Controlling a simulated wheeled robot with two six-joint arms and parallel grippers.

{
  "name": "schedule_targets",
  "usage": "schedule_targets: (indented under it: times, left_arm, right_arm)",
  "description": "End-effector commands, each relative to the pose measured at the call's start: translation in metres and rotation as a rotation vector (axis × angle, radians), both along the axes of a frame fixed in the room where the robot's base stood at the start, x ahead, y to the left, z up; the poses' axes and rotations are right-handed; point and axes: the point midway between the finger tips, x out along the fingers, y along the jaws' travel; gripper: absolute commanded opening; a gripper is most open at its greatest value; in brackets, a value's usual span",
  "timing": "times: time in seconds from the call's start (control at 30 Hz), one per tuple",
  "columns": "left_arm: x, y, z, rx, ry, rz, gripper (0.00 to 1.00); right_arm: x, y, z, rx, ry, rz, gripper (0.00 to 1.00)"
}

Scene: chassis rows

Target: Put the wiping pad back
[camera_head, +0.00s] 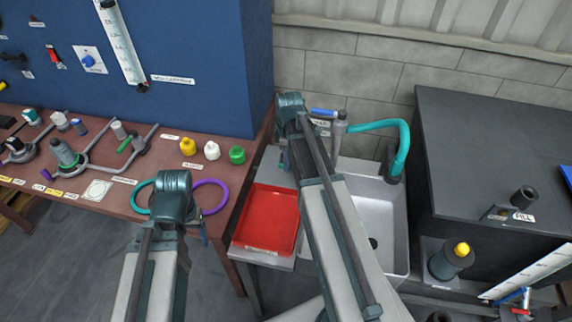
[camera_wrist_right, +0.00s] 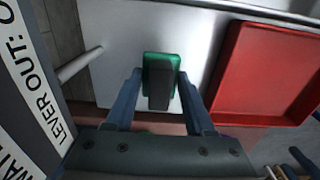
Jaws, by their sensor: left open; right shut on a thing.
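The wiping pad (camera_wrist_right: 160,59) is a green block with a dark grip, seen in the right wrist view. My right gripper (camera_wrist_right: 159,82) is shut on its grip, one finger on each side. The pad shows against a pale metal surface (camera_wrist_right: 122,38); I cannot tell whether it touches it.
A red tray (camera_head: 264,214) lies left of the sink (camera_head: 375,215) and shows in the wrist view (camera_wrist_right: 268,75). A teal tap (camera_head: 402,150) and a blue-handled lever (camera_head: 326,114) stand behind the sink. Yellow, white and green caps sit on the brown bench (camera_head: 165,150). A dark cabinet (camera_head: 480,140) stands right.

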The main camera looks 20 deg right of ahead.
Motion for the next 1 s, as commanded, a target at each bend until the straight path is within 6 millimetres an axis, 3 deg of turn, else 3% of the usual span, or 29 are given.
schedule_targets:
  times: [0.13, 0.4, 0.87, 0.9, 1.0]
  left_arm:
    - [0.000, 0.000, -0.002, 0.000, 0.000, 0.000, 0.73]
    - [0.000, 0.000, -0.038, 0.000, 0.000, 0.000, 0.73]
    - [0.000, 0.000, -0.041, 0.000, 0.000, 0.000, 0.73]
    - [0.000, 0.000, -0.039, 0.000, 0.000, 0.000, 0.73]
    - [0.000, 0.000, -0.039, 0.000, 0.000, 0.000, 0.73]
  right_arm:
    - [0.014, 0.003, -0.002, 0.000, 0.000, 0.002, 0.09]
    - [0.012, 0.004, -0.038, 0.000, 0.000, 0.001, 0.09]
    - [0.012, 0.003, -0.041, 0.000, 0.000, 0.000, 0.09]
    - [0.012, 0.003, -0.039, 0.000, 0.000, 0.000, 0.61]
    - [0.012, 0.003, -0.039, 0.000, 0.000, 0.000, 0.79]
